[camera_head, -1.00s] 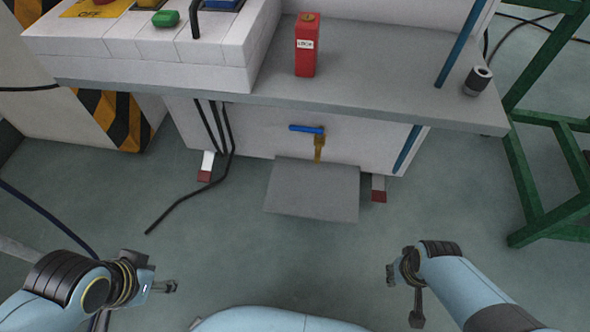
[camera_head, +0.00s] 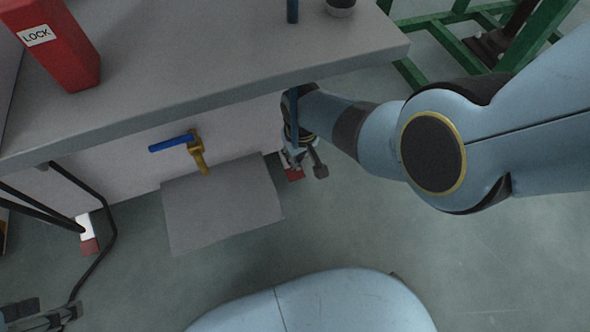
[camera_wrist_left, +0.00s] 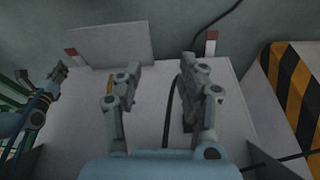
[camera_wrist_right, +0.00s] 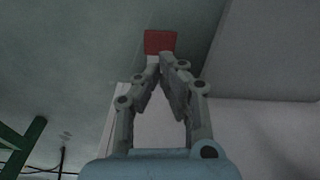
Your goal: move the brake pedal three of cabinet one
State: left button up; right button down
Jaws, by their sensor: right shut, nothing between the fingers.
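Small red-tipped pedals stick out at the cabinet's foot. One red pedal (camera_head: 293,174) is at the right, under the tabletop; it also shows in the left wrist view (camera_wrist_left: 71,52) and right wrist view (camera_wrist_right: 160,41). Another red-and-white pedal (camera_head: 88,240) is at the left, also in the left wrist view (camera_wrist_left: 212,40). No number is visible on either. My right gripper (camera_head: 306,168) is shut and empty, its fingertips close to the right pedal; contact cannot be told. My left gripper (camera_head: 62,316) is open and empty near the lower left edge.
The grey tabletop (camera_head: 220,62) overhangs my right gripper. A blue-handled yellow valve (camera_head: 196,155) and a grey plate (camera_head: 222,208) are left of it. A red LOCK box (camera_head: 62,45) stands on top. Black cables (camera_head: 104,215) hang at left; a green frame (camera_head: 440,42) stands right.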

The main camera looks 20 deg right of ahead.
jog(key=b, duration=0.4)
send_over(296, 174)
jog(key=f, duration=0.4)
jog(key=shift+s+f, duration=0.25)
jog(key=shift+s, duration=0.1)
jog(key=shift+f, duration=0.3)
jog(key=shift+f+b, duration=0.6)
jog(key=shift+b, duration=0.1)
jog(key=shift+w+f+b, duration=0.15)
jog(key=shift+f+b, duration=0.15)
pick_arm(q)
notch_tip(296, 174, down, 9)
jog(key=w+t, duration=0.1)
jog(key=t, duration=0.6)
jog(key=shift+w+d+t, duration=0.15)
jog(key=shift+d+t, duration=0.05)
jog(key=shift+t, duration=0.1)
pick_arm(e)
jog(key=shift+f, duration=0.1)
pick_arm(q)
jog(key=shift+r, duration=0.15)
pick_arm(e)
jog(key=shift+w, duration=0.1)
